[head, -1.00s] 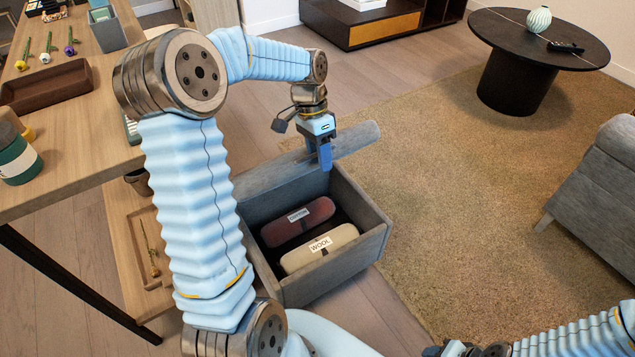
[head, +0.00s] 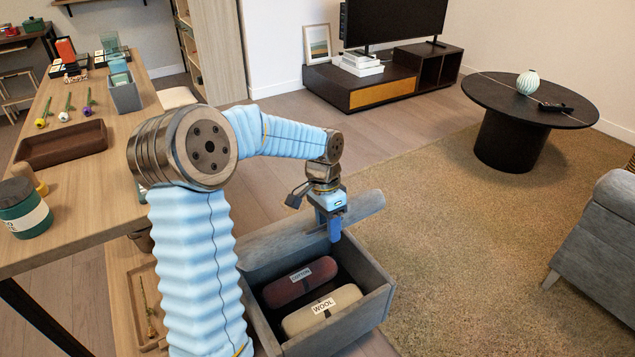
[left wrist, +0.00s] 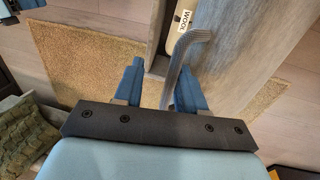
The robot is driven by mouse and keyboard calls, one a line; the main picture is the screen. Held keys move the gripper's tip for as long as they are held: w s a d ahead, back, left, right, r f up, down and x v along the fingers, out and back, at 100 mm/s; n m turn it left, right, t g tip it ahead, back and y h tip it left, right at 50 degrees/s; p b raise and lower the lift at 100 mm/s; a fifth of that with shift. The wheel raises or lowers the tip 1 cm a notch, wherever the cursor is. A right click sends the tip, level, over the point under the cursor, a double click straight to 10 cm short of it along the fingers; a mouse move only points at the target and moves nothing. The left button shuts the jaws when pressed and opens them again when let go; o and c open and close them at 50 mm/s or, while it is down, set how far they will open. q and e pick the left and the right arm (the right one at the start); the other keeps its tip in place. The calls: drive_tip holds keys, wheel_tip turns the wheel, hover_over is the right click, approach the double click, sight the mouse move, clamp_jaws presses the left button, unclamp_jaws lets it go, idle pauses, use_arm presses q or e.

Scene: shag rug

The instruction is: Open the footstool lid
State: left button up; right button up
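The grey footstool (head: 377,308) stands on the floor at lower centre in the head view, its inside exposed. Its lid (head: 285,238) is raised along the far side of the box. My left gripper (head: 335,232) is at the lid's upper edge. In the left wrist view its two blue fingers (left wrist: 160,88) are apart, with a curved grey strip (left wrist: 178,70) between them, nearer the right finger. I cannot tell whether they touch it. Inside the box lie a dark red roll labelled COTTON (head: 299,284) and a cream roll labelled WOOL (head: 343,298). My right gripper is out of view.
A wooden table (head: 90,215) with trays and jars is on the left, close to my left arm. A tan shag rug (head: 455,245) spreads to the right. A round black table (head: 510,110) and a grey armchair (head: 605,235) stand beyond.

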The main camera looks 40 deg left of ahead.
use_arm(q)
drive_tip(key=w+a+r, duration=0.2)
drive_tip(key=a+r, duration=0.4)
drive_tip(key=r, duration=0.6)
drive_tip(key=shift+w+a, duration=0.2)
drive_tip(key=shift+w, duration=0.15)
idle(0.4)
